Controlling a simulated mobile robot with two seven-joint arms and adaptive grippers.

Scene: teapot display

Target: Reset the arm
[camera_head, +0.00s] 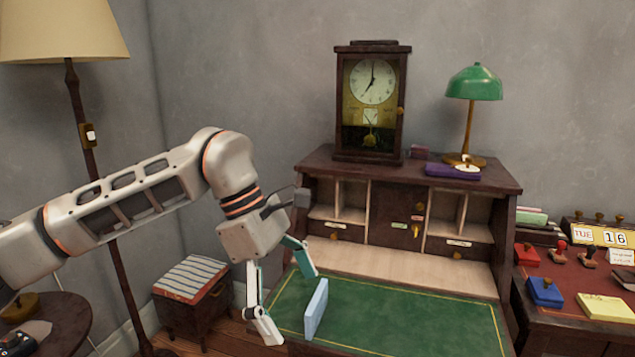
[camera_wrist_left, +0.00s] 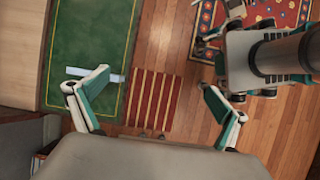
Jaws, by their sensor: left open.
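My left arm comes in from the left in the head view. Its gripper (camera_head: 287,298) is open, with fingers spread and nothing between them, at the left edge of the writing desk. A light blue, flat, upright object (camera_head: 316,309) stands on the desk's green mat (camera_head: 400,325), just right of the fingers; I see a gap to the lower finger. In the left wrist view the open fingers (camera_wrist_left: 150,85) show wide apart, and the light blue object (camera_wrist_left: 75,72) is partly behind the left finger. My right gripper is in neither view.
The desk's shelf top bears a clock (camera_head: 371,100), a green lamp (camera_head: 474,85) and a purple item (camera_head: 452,171). A floor lamp (camera_head: 72,110) and striped-top box (camera_head: 193,278) stand left. A side table (camera_head: 580,325) with stamps and calendar is right. The mat's middle is clear.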

